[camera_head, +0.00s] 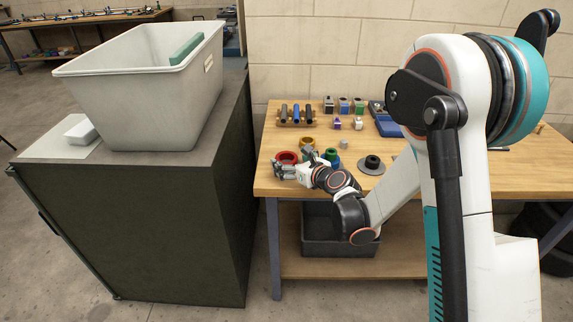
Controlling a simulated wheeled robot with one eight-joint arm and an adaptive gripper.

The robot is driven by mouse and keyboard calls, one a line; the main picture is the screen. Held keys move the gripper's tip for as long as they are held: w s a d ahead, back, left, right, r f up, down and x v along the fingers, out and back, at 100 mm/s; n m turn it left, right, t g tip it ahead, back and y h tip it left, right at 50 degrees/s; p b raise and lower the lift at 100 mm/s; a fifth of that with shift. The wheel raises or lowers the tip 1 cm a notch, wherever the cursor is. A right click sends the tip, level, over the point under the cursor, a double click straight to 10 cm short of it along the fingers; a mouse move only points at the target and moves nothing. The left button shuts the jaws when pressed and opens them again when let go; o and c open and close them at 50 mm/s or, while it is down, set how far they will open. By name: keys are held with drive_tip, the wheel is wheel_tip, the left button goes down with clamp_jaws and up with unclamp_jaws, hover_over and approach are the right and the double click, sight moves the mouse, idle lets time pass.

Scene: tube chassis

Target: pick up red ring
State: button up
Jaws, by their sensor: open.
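The red ring (287,157) lies on the wooden workbench (470,172), near its left edge. My gripper (279,167) is open, low over the bench at the near side of the ring. Its fingers point left and seem to overlap the ring's near edge in the picture. I cannot tell whether they touch it. Nothing shows between the fingers.
Yellow (307,143), green (331,154) and dark (371,165) rings and a grey block (344,144) sit nearby. A large grey bin (140,85) is on the dark cabinet (130,220) at left.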

drive_tip(key=shift+w+a, duration=0.15)
drive_tip(key=shift+w, duration=0.1)
drive_tip(key=c, duration=1.3)
drive_tip(key=shift+r, duration=0.1)
